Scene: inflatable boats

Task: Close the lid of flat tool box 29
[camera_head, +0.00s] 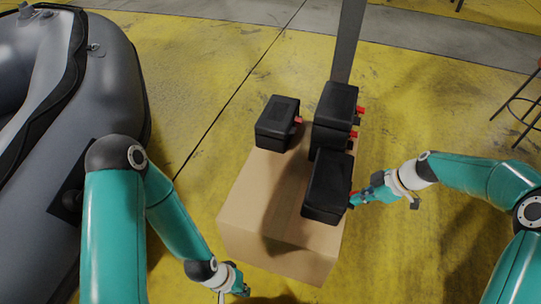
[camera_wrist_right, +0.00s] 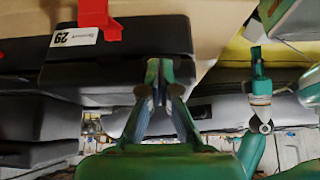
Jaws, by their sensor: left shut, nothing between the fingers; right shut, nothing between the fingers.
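Flat tool box 29 is the nearest black box (camera_head: 327,188) on the cardboard carton. In the right wrist view the box (camera_wrist_right: 130,42) appears upside down, with a white "29" label (camera_wrist_right: 76,37) and a red latch (camera_wrist_right: 98,18). Its lid lies low over the base; I cannot tell whether it is fully down. My right gripper (camera_head: 355,199) is shut and empty at the box's right side, and its fingertips (camera_wrist_right: 166,68) overlap the box in the wrist view; contact is unclear. My left gripper (camera_head: 232,292) is shut and empty at the bottom edge, left of the carton's front.
The cardboard carton (camera_head: 245,215) carries the boxes. Other black boxes with red latches stand behind, one at the back left (camera_head: 277,122) and a stack at the back right (camera_head: 335,106). A grey inflatable boat (camera_head: 115,75) lies left. A stool (camera_head: 520,110) stands far right.

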